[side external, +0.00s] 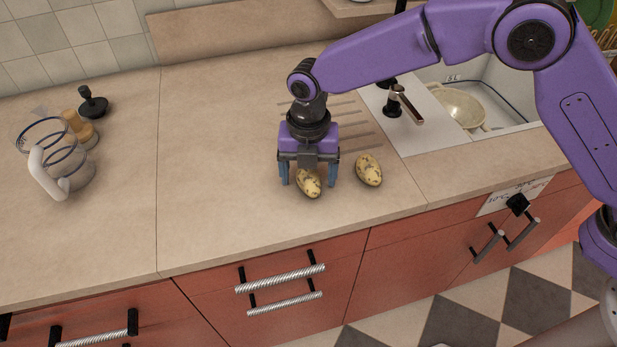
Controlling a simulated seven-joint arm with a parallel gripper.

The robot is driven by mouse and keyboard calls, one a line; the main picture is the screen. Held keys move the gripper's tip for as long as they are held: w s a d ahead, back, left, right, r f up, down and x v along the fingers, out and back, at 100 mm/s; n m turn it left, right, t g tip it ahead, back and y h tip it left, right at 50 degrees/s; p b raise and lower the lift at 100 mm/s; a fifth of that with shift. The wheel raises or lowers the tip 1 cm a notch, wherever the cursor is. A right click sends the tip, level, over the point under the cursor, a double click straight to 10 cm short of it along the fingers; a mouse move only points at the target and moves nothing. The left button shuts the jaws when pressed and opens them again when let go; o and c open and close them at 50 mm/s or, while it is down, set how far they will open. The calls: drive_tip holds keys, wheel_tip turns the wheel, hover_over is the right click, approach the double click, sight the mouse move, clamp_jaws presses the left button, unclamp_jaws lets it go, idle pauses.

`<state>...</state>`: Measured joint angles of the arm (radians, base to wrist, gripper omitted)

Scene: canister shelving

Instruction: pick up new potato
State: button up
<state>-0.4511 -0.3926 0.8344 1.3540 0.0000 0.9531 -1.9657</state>
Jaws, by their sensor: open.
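Two yellowish, brown-speckled potatoes are on the beige counter. One potato (309,182) is directly under and between the fingers of my gripper (308,180). The other potato (369,170) lies a short way to the right, clear of the fingers. My gripper points down and is open, with one blue-grey finger on each side of the first potato. The upper end of that potato is partly hidden by the gripper. I cannot tell whether the fingers touch it.
A sink with a pale colander (462,106) and a tap (404,103) are at the right. A glass jar with a white handle (50,172), a wooden item and a black-knobbed item (93,103) stand at the left. The counter (215,150) between is clear.

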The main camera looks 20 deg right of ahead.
drive_tip(key=c, duration=1.3)
drive_tip(key=shift+r, duration=0.15)
